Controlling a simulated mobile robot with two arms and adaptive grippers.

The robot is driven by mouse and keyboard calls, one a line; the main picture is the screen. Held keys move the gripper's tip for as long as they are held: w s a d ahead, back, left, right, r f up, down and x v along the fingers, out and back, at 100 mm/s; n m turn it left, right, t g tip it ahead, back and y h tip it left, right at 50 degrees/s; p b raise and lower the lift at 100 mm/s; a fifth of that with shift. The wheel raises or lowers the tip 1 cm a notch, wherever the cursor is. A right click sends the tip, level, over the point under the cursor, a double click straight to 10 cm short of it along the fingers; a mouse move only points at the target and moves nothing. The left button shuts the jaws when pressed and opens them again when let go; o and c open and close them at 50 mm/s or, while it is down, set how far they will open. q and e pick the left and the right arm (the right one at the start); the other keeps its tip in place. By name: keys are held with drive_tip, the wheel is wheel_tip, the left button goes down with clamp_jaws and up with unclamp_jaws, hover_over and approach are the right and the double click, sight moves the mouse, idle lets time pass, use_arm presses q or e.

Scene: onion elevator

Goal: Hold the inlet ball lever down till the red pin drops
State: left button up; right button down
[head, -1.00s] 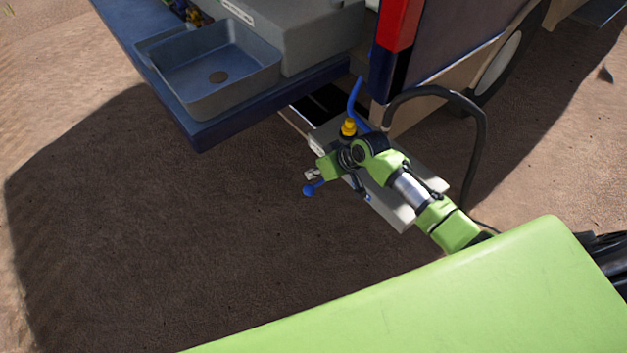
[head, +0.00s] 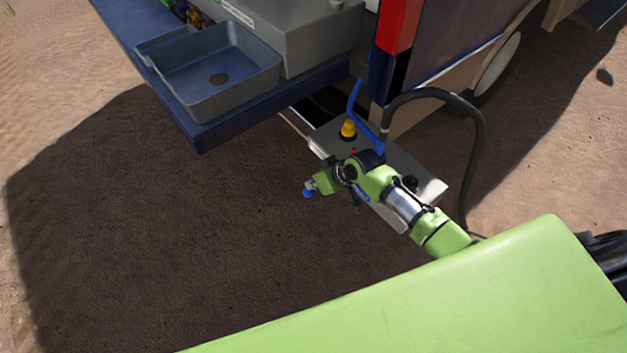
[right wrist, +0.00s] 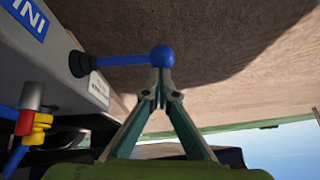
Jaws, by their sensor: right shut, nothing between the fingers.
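The inlet ball lever's blue ball (head: 307,194) sticks out at the left of a grey box. It shows large in the right wrist view (right wrist: 162,56) at the end of a blue rod. My right gripper (head: 310,186) is shut and empty, its fingertips at the ball. In the right wrist view its tips (right wrist: 161,82) meet the ball's near side and appear to touch it. The red pin (head: 354,150) shows as a small red spot on the box top. In the right wrist view a red cylinder (right wrist: 25,122) stands out from the box. My left gripper is out of view.
A yellow knob (head: 348,128) and a bent blue bar (head: 356,100) stand near my right arm on the grey box (head: 430,188). A black hose (head: 482,140) arches at the right. A sink tray (head: 215,75) is at upper left. Open ground lies left of the gripper.

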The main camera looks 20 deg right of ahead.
sight(311, 196)
drive_tip(key=shift+s+a+f+h, duration=0.1)
drive_tip(key=shift+a+f+h, duration=0.05)
drive_tip(key=shift+h, duration=0.15)
drive_tip(key=shift+a+f+p, duration=0.1)
drive_tip(key=shift+f+p, duration=0.25)
drive_tip(key=shift+p, duration=0.1)
drive_tip(key=shift+s+a+f+n+t+h, duration=0.15)
drive_tip(key=shift+f+n+t+h, duration=0.15)
drive_tip(key=shift+f+h, duration=0.35)
drive_tip(key=shift+f+b, duration=0.35)
drive_tip(key=shift+f, duration=1.65)
drive_tip(key=shift+s+f, duration=0.1)
drive_tip(key=shift+r+p, duration=0.4)
drive_tip(key=shift+p, duration=0.05)
drive_tip(key=r+p, duration=0.2)
drive_tip(key=a+r+p, duration=0.1)
drive_tip(key=shift+w+r, duration=0.25)
drive_tip(key=shift+r, duration=0.1)
drive_tip(key=s+a+r+p, duration=0.1)
drive_tip(key=s+r, duration=0.5)
drive_tip(key=r, duration=0.1)
drive_tip(key=shift+r, duration=0.3)
